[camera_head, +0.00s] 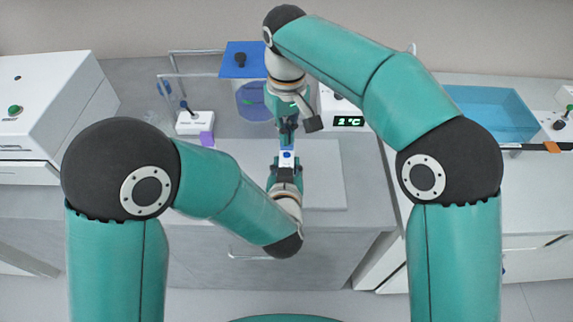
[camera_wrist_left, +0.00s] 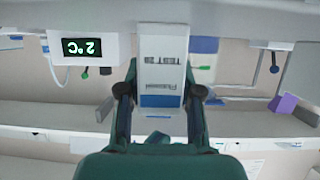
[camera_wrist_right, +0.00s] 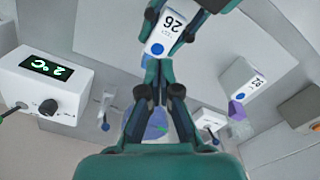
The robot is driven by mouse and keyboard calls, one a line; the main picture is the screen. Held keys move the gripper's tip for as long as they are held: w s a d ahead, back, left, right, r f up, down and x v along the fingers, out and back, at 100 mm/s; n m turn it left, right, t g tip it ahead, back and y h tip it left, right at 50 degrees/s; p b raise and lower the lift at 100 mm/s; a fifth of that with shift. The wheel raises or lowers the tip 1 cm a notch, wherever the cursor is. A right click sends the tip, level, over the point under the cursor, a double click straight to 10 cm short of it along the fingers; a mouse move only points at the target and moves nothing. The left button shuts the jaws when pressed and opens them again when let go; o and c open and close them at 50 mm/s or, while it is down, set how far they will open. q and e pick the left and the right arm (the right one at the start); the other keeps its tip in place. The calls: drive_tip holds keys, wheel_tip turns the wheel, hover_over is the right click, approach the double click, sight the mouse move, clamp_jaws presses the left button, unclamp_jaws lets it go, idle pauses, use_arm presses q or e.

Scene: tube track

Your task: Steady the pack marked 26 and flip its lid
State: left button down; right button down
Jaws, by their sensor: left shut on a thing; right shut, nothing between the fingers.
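The pack marked 26 (camera_wrist_right: 168,28) is a white box with a blue dot, its lid apparently shut. It shows small in the head view (camera_head: 287,162), and its labelled face with a blue band fills the middle of the left wrist view (camera_wrist_left: 160,68). My left gripper (camera_wrist_left: 160,108) is shut on it, one finger at each side. My right gripper (camera_wrist_right: 155,72) is shut and empty, its tips beside the pack's blue-dot end; I cannot tell if they touch. In the head view the right gripper (camera_head: 288,140) is just above the pack.
A second white pack (camera_wrist_right: 240,78) with a blue dot sits near a purple piece (camera_wrist_right: 237,110). A temperature unit (camera_wrist_right: 60,80) with a green display stands close by. A blue-lidded vessel (camera_head: 240,62) is behind my right gripper. A grey bench panel (camera_head: 325,185) is bare at right.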

drive_tip(key=w, duration=0.6)
idle(0.6)
drive_tip(key=shift+d, duration=0.1)
drive_tip(key=shift+f, duration=0.1)
drive_tip(key=shift+f, duration=1.8)
drive_tip(key=shift+s+r, duration=0.1)
drive_tip(key=shift+s+r, duration=0.15)
drive_tip(key=shift+s, duration=0.4)
drive_tip(key=shift+s+r, duration=0.15)
drive_tip(key=shift+s, duration=0.35)
drive_tip(key=shift+s+r, duration=0.1)
